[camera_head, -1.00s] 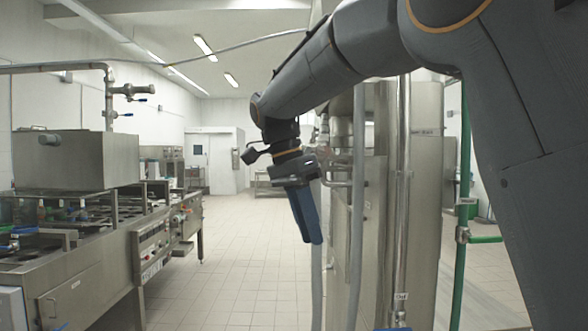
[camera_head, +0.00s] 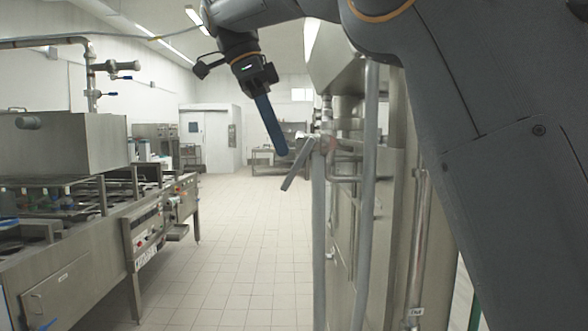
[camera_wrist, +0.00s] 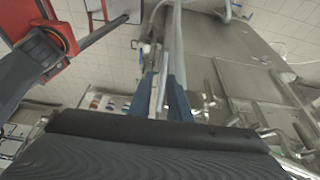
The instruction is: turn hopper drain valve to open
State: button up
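The drain valve's grey lever handle (camera_head: 297,166) slants down and left from its metal valve body (camera_head: 326,142), on the pipework at the side of the tall steel machine. My gripper (camera_head: 281,152) hangs from above left, its blue fingers pointing down with the tips close to the upper part of the lever. In the head view the fingers overlap each other. In the wrist view two blue fingers (camera_wrist: 160,100) stand apart, with a grey bar-like part (camera_wrist: 160,86) showing between them. I cannot tell whether the fingers touch the lever.
The steel machine (camera_head: 392,200) with vertical pipes stands close on the right. A steel counter line (camera_head: 90,240) runs along the left. The tiled floor (camera_head: 240,260) between them is clear. A red and dark part (camera_wrist: 40,50) shows at the wrist view's upper left.

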aim_at(294, 173)
jog(key=shift+w+p+x, duration=0.15)
jog(key=shift+p+x, duration=0.25)
jog(key=shift+x, duration=1.5)
jog(key=shift+w+p+x, duration=0.15)
jog(key=shift+p+x, duration=0.2)
jog(key=shift+x, duration=1.5)
jog(key=shift+d, duration=0.1)
grip_shut()
